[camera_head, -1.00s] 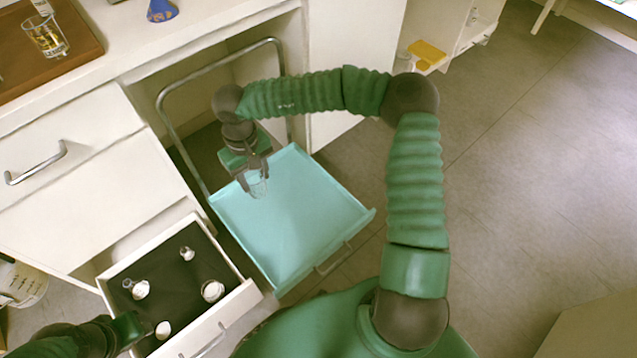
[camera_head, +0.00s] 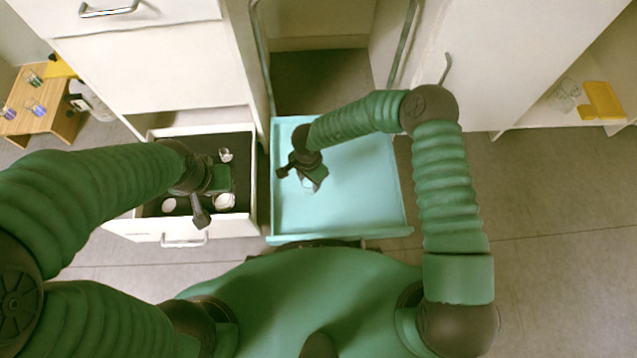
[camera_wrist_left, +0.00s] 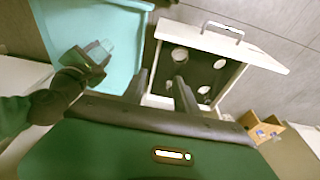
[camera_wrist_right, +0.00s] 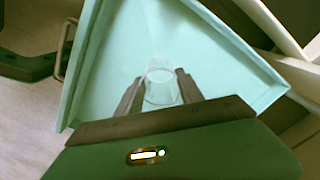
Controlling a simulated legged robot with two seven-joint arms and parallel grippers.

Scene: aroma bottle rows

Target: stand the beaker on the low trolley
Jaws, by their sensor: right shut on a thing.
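The low trolley is a turquoise tray (camera_head: 365,205) with a raised rim and a tall metal handle; it also shows in the right wrist view (camera_wrist_right: 215,65). My right gripper (camera_head: 303,179) is shut on the clear glass beaker (camera_head: 308,185), over the left part of the tray. The beaker looks roughly upright between the fingers in the right wrist view (camera_wrist_right: 160,88). I cannot tell whether its base touches the tray. My left gripper (camera_wrist_left: 162,84) hangs over the open drawer, its fingers apart with nothing seen held between them.
The open white drawer (camera_head: 180,229) with a dark lining holds several small glass items, left of the trolley. White cabinets (camera_head: 160,65) stand behind. A wooden stand (camera_head: 62,122) with coloured flasks is at far left. Floor (camera_head: 560,220) at right is clear.

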